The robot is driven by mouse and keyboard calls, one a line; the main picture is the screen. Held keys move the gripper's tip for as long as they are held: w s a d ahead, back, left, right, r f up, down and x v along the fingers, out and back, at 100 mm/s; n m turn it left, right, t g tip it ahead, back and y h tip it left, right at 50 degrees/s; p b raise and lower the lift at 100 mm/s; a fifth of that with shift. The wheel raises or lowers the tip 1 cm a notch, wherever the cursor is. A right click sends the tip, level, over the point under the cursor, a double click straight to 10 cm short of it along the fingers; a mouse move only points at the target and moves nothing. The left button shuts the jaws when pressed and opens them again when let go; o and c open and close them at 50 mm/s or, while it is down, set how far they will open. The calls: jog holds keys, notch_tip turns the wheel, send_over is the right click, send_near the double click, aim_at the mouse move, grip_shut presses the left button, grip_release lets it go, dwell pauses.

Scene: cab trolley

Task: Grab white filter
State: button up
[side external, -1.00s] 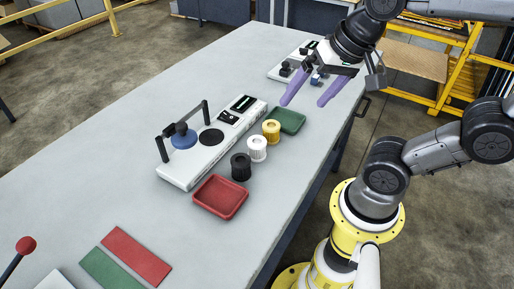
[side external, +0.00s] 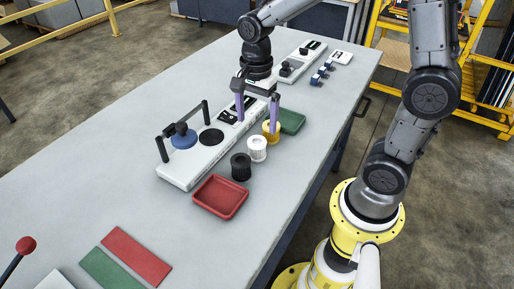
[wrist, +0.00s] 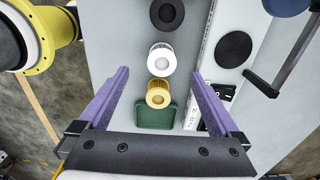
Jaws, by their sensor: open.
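The white filter (side external: 257,149) is a ribbed cylinder standing upright on the table between a black filter (side external: 240,167) and a yellow filter (side external: 271,132). In the wrist view the white filter (wrist: 161,58) lies beyond the fingertips, just past the yellow filter (wrist: 159,94). My gripper (side external: 258,119) points down with its purple fingers apart and empty, above the table near the yellow filter. In the wrist view my gripper (wrist: 160,74) has the yellow filter showing between its fingers. One finger partly covers the yellow filter in the side view.
A red tray (side external: 220,197) lies before the black filter, and a green tray (side external: 291,121) lies behind the yellow one. A white fixture (side external: 192,168) with a dark handle and blue disc runs along the left of the row. A second fixture (side external: 300,62) stands farther back.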

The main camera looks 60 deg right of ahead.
aim_at(257, 141)
notch_tip(257, 141, down, 4)
jog(key=f, duration=0.2)
jog(key=d+f, duration=0.1)
jog(key=f, duration=0.1)
jog(key=shift+w, duration=0.15)
jog(key=shift+f, duration=0.55)
jog(key=c, duration=1.5)
jog(key=shift+o, duration=0.2)
jog(key=shift+r, duration=0.1)
